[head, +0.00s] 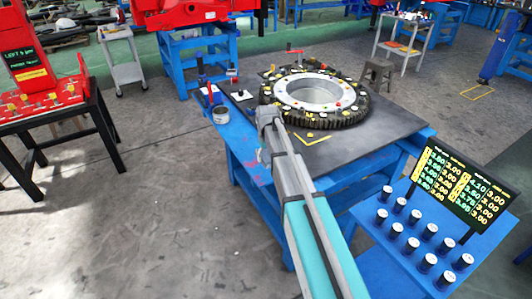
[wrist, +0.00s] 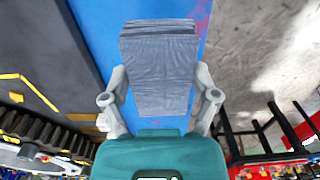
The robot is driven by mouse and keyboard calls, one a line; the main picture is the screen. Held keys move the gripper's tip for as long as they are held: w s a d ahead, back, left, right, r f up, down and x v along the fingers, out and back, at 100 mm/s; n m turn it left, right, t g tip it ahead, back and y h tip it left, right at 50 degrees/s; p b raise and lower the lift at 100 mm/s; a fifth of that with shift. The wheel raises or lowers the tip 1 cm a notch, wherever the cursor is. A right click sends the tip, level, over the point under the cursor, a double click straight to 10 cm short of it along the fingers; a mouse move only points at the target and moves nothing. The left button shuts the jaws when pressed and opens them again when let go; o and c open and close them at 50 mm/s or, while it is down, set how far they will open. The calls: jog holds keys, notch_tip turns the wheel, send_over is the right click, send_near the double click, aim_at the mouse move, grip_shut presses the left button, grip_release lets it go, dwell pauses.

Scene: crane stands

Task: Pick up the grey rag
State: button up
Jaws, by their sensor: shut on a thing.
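The grey rag (wrist: 160,68) is a folded, layered grey cloth in the wrist view. It sits between the two fingers of my gripper (wrist: 161,88), which is shut on it. Behind the rag is the blue table top (wrist: 91,25). I cannot tell whether the rag touches the table. In the head view my gripper (head: 268,114) is over the left front part of the blue table, beside the dark mat. My own arm largely hides the rag there.
A toothed ring (head: 346,117) with small parts on it lies on the dark mat (head: 372,134). A grey tin (head: 221,115) stands at the table's left edge. A blue stand (head: 365,242) at lower right holds several dark cylinders and a display (head: 465,187).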

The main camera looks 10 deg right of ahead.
jog(key=s+r+p, duration=0.5)
jog(key=s+r, duration=0.1)
jog(key=s, duration=0.5)
jog(key=shift+r, duration=0.15)
jog(key=o, duration=0.7)
jog(key=shift+c, duration=0.2)
jog(key=c, duration=0.4)
jog(key=shift+s, duration=0.1)
